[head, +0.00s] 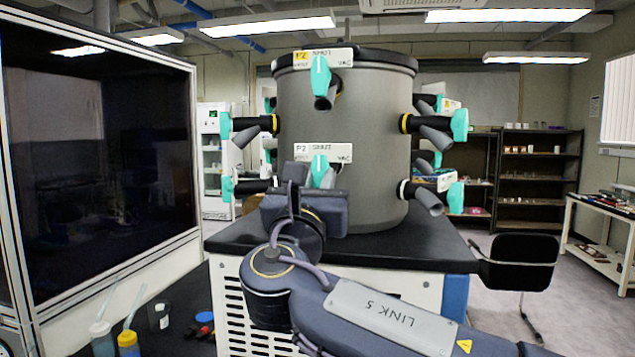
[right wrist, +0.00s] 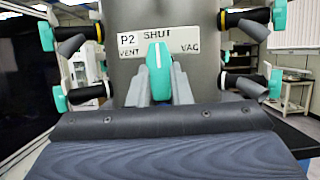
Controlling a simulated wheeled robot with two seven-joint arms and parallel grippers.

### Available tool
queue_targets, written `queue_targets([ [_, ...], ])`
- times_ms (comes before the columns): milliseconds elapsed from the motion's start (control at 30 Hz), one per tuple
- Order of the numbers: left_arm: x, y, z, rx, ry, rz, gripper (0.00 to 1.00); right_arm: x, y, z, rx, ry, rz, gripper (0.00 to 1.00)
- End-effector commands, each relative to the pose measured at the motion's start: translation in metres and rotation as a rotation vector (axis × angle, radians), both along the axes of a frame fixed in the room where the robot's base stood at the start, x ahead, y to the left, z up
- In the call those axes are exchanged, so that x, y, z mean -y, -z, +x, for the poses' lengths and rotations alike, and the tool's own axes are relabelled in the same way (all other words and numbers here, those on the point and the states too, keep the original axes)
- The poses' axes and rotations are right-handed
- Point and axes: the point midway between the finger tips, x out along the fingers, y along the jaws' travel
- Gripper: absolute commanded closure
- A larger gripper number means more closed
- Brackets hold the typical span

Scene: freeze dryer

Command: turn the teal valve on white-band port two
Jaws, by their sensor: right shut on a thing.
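The grey drum (head: 345,130) carries teal valves in two rows. The lower front port has a white label (head: 323,152) reading P2, SHUT and VAC; the label also shows in the right wrist view (right wrist: 130,40) with VENT at its left. Its teal valve handle (head: 319,164) stands upright, with its white line toward SHUT; it also shows in the right wrist view (right wrist: 158,62). My right gripper (right wrist: 159,85) is shut on this handle, one finger on each side. In the head view my right wrist hides the handle's lower part and the port's band. My left gripper is not in view.
Above sits a yellow-marked P2 port with a teal valve (head: 320,76). Other teal valves (head: 460,124) stick out at both sides of the drum. The black top (head: 425,245) under the drum is clear at right. Bottles (head: 128,343) stand at lower left.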

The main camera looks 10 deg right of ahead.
Motion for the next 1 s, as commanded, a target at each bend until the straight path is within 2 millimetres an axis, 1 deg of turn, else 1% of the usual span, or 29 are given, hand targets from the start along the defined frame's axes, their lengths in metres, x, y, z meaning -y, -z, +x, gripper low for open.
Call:
queue_targets([
  [267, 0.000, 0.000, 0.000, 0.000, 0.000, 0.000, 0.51, 0.000, 0.001, 0.000, -0.002, 0.001, 0.000, 1.00],
  [300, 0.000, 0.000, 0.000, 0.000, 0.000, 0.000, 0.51, 0.000, 0.001, 0.000, -0.003, 0.000, 0.000, 0.77],
  [433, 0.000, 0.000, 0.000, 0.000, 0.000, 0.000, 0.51, 0.000, 0.001, 0.000, -0.002, 0.000, 0.000, 0.60],
  [667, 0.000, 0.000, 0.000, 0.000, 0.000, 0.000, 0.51, 0.000, 0.000, 0.000, -0.001, 0.000, 0.000, 0.60],
  [767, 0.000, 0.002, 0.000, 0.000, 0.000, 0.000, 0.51, -0.002, 0.002, -0.003, -0.001, -0.001, -0.001, 0.60],
  [867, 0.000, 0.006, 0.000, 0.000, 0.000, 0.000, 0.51, -0.007, 0.007, -0.013, -0.001, -0.004, -0.001, 0.60],
  [1000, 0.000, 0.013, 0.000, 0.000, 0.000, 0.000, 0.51, -0.015, 0.017, -0.034, 0.000, -0.003, -0.001, 0.60],
])
